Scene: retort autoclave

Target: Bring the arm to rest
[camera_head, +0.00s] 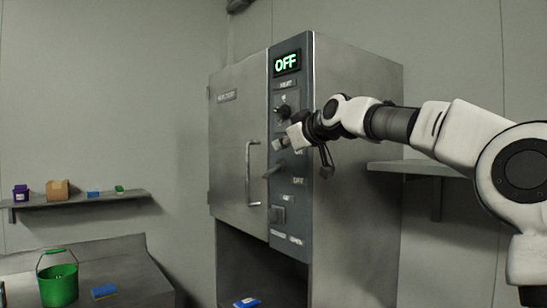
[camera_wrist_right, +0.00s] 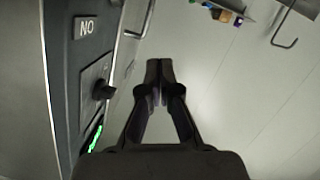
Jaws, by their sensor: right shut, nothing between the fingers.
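My right arm reaches in from the right in the head view. My right gripper (camera_head: 280,144) is in front of the autoclave's control panel (camera_head: 288,205), just below a dark knob (camera_head: 282,112); whether it touches the panel cannot be told there. In the right wrist view the gripper (camera_wrist_right: 160,72) is shut and empty, its fingertips together. There the panel (camera_wrist_right: 70,60) and a dark knob (camera_wrist_right: 103,90) are to the left, apart from the fingers. The autoclave (camera_head: 238,125) has its door closed and its display (camera_head: 287,63) reads OFF. My left gripper is not in view.
A wall shelf (camera_head: 415,168) lies below my right arm. A green bucket (camera_head: 58,285) and a blue item (camera_head: 105,291) stand on a bench at lower left. A shelf (camera_head: 80,201) holds small boxes.

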